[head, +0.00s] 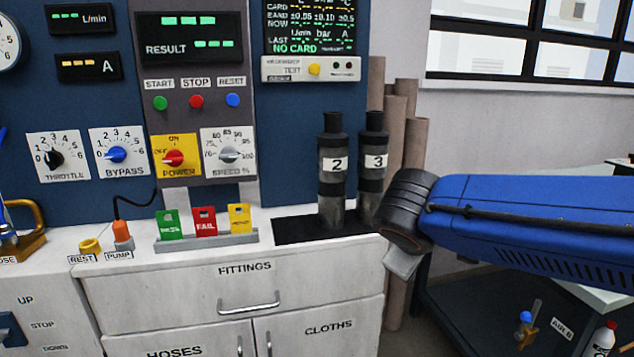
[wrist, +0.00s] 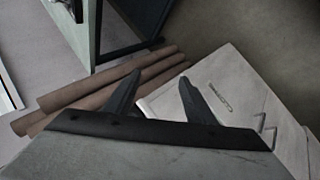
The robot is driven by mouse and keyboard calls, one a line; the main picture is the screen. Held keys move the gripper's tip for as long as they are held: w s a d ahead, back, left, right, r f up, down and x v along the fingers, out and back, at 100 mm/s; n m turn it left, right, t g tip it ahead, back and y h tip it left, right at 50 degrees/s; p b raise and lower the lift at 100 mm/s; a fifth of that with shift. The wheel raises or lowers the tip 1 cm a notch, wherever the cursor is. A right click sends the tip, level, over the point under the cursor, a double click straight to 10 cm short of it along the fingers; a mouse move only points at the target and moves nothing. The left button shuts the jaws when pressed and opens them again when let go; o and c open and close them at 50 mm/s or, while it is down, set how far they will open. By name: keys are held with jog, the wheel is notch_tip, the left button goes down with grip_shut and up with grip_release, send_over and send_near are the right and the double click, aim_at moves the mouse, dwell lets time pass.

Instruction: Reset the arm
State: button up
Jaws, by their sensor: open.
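My blue and black arm (head: 520,215) reaches in from the right in the head view. Its black wrist end (head: 408,205) is beside the tube marked 3 (head: 372,165) and hides the right end of the black mat (head: 295,229). My gripper (wrist: 161,77) shows in the wrist view with two dark fingers spread apart and nothing between them. In the head view its fingers are mostly hidden. The tube marked 2 (head: 333,180) stands upright on the mat. Tube 3 also stands upright, and its lower part is partly hidden behind my wrist.
Brown rolls (head: 416,140) lean behind the counter's right end and also show in the wrist view (wrist: 100,85). A rack (head: 206,241) holds green, red and yellow cards. The panel has START, STOP and RESET buttons. A dark cart (head: 460,310) stands lower right.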

jog(key=s+d+f+m+g+y, duration=0.1)
jog(key=s+d+f+m, duration=0.3)
jog(key=s, duration=0.4)
jog(key=s+d+f+m+g+y, duration=0.1)
jog(key=s+d+f+m+y, duration=0.2)
jog(key=s+f, duration=0.3)
jog(key=s+d+m, duration=0.1)
jog(key=s, duration=0.2)
jog(key=shift+d+f+g, duration=0.25)
jog(key=shift+f+g, duration=0.15)
